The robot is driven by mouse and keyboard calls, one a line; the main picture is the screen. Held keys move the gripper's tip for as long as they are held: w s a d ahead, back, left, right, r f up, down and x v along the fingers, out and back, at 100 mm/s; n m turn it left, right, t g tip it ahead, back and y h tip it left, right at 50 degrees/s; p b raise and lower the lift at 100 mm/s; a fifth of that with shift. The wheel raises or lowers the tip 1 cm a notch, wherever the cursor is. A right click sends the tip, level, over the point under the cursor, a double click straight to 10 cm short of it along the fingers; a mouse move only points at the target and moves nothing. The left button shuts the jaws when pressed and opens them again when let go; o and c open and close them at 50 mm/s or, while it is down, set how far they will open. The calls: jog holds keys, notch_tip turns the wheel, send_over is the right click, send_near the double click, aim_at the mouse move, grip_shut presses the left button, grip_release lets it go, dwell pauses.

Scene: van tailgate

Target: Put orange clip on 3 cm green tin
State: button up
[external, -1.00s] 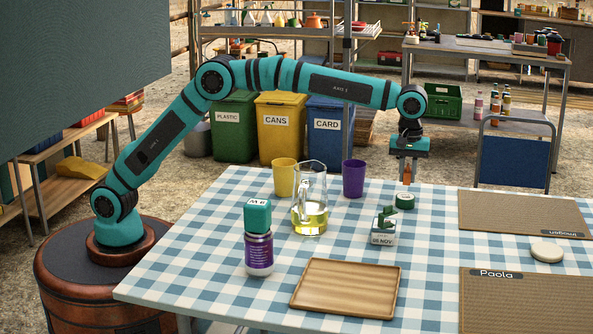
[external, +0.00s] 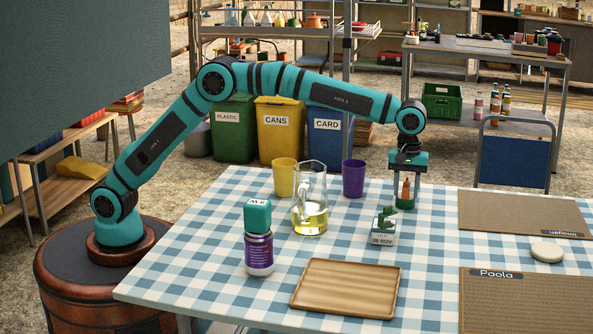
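The orange clip (external: 405,188) stands upright at the right back of the checked table, between the fingers of my gripper (external: 405,193). The fingers reach down on both sides of it and look spread apart. The green tin (external: 403,206) is low and round and lies directly under the clip. The fingers partly hide the tin. The clip appears to rest on the tin, but the contact itself is too small to see clearly.
A glass jug (external: 310,215), yellow cup (external: 284,178), purple cup (external: 353,178), purple bottle (external: 259,253) and wooden tray (external: 346,289) are to the left. Woven mats (external: 525,214) and a white disc (external: 547,250) are right.

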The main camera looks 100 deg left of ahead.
aim_at(407, 179)
notch_tip(407, 179, up, 11)
jog(key=shift+r, duration=0.65)
